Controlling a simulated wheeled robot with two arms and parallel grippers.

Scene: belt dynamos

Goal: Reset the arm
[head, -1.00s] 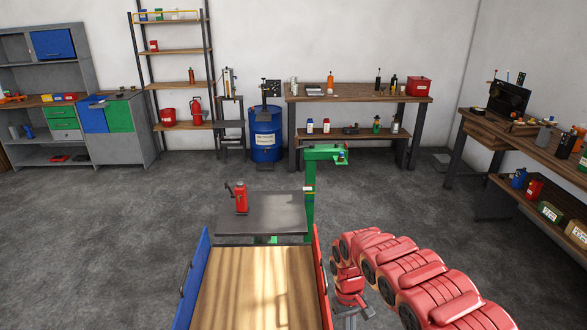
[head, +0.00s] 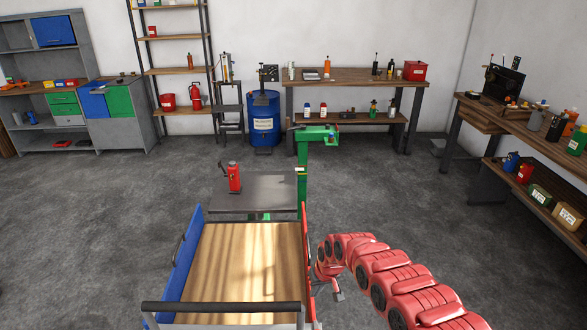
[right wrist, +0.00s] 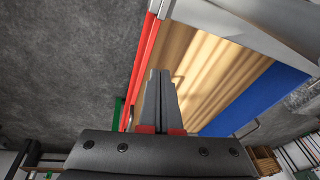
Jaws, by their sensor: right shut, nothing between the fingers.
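My right arm (head: 400,280) is a red, segmented arm that comes in from the lower right in the head view. My right gripper (head: 337,290) hangs at its end, just right of the cart's red side panel. In the right wrist view, the gripper's grey fingers (right wrist: 158,95) lie together, shut with nothing between them. My left gripper is not in view.
A cart with a wooden bed (head: 240,265), blue left side and black handle (head: 222,307) stands directly ahead. Beyond it, a red jack (head: 234,177) stands on a dark table (head: 265,190) beside a green post (head: 303,180). Workbenches line the back and right. Grey floor is open on both sides.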

